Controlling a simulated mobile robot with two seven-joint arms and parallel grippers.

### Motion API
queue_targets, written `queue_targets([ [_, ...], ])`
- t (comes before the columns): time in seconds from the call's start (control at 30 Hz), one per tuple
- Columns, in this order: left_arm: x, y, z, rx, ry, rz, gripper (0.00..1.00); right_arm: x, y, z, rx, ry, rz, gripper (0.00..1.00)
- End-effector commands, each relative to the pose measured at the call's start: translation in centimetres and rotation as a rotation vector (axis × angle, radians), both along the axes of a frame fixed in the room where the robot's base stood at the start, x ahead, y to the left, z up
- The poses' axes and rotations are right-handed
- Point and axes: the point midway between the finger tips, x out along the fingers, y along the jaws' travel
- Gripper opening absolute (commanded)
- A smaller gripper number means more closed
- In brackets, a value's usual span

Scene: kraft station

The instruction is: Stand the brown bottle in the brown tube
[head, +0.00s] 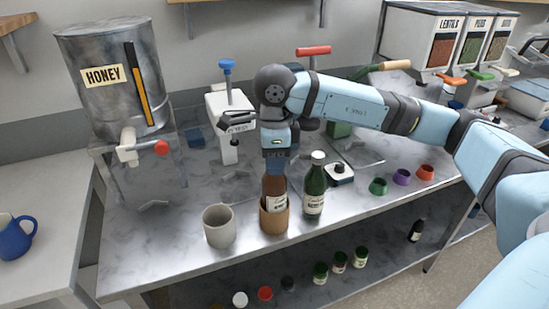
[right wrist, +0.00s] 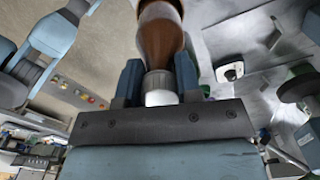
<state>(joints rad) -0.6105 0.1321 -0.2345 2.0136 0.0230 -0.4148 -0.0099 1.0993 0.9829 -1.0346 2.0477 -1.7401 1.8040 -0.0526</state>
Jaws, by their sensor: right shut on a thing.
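The brown bottle (head: 275,190) stands upright with its lower part inside the brown tube (head: 274,218) on the metal table. My right gripper (head: 276,158) is above it, shut on the bottle's top. In the right wrist view the gripper (right wrist: 158,82) has its two blue fingers on either side of the white neck or cap of the brown bottle (right wrist: 160,35). The tube hides the bottle's base, so I cannot tell whether it touches the bottom. My left gripper is not in view.
A grey cup (head: 219,227) stands just left of the tube and a green bottle (head: 315,188) just right. Green, purple and red rings (head: 401,177) lie farther right. A honey tank (head: 113,80) stands at the back left. The table's front edge is close.

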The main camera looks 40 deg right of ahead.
Motion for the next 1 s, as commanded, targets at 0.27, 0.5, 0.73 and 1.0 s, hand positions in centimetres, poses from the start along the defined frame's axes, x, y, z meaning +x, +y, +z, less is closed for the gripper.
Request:
queue_targets([
  [0.27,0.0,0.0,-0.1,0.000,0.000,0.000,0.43,0.0,0.0,-0.1,0.001,-0.002,0.000,0.00],
  [0.5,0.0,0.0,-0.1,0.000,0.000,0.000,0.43,0.0,0.0,-0.1,0.001,-0.002,0.000,0.00],
  [0.73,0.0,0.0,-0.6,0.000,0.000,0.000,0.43,0.0,0.0,-0.6,0.000,-0.001,0.000,0.00],
  [1.0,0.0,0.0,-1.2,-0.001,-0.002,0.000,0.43,0.0,0.0,-1.4,0.000,-0.001,0.000,0.00],
])
